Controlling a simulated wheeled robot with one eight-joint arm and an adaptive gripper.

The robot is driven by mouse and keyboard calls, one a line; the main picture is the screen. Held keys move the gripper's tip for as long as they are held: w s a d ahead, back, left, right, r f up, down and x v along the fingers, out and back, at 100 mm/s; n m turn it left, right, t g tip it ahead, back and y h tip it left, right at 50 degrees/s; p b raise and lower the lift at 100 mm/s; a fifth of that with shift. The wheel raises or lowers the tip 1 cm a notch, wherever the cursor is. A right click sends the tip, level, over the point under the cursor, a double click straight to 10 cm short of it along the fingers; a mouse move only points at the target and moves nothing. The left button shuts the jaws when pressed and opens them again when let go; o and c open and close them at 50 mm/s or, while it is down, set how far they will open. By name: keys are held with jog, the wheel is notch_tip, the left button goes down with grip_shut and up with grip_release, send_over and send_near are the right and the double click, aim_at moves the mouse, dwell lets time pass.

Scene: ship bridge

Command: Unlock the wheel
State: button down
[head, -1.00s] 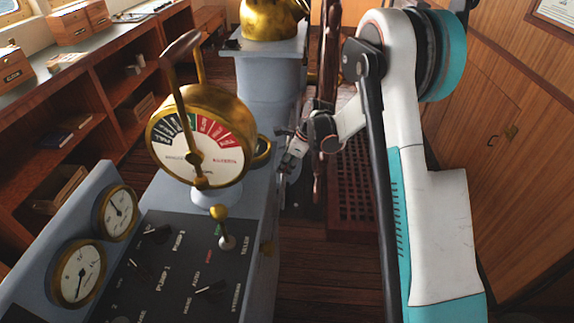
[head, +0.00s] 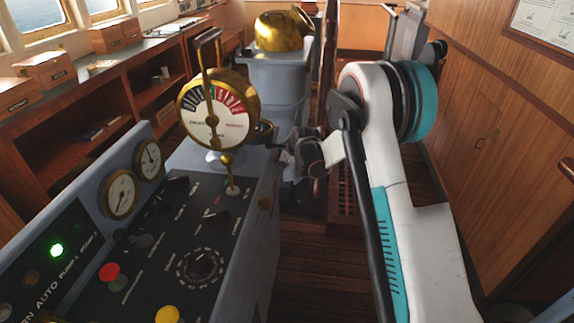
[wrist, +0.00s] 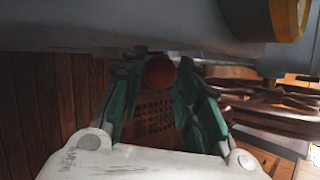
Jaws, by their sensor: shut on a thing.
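The wooden ship's wheel (head: 328,60) shows almost edge-on behind my arm in the head view. Its spokes and rim also show at the right of the wrist view (wrist: 270,103). A round reddish-brown knob (wrist: 160,71) sits close to the grey console side in the wrist view. My gripper (wrist: 161,66) has its teal fingers on either side of this knob and is shut on it. In the head view my gripper (head: 287,152) is small and dark beside the console, left of the wheel.
The grey control console (head: 262,190) with a brass telegraph dial (head: 222,128) stands left of my arm. A brass-topped pedestal (head: 285,75) stands behind. Wooden floor (head: 305,245) is clear between console and arm. A wood-panelled wall (head: 505,130) bounds the right.

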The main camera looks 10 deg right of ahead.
jog(key=shift+s+a+f+t+h+b, duration=0.15)
jog(key=shift+s+a+t+b, duration=0.2)
jog(key=shift+s, duration=0.3)
jog(key=shift+s+a+f+t+h+b, duration=0.15)
jog(key=shift+s+t+b, duration=0.2)
jog(key=shift+s+t, duration=0.25)
jog(key=c, duration=1.2)
grip_release()
jog(key=shift+s, duration=0.1)
jog(key=v, duration=1.2)
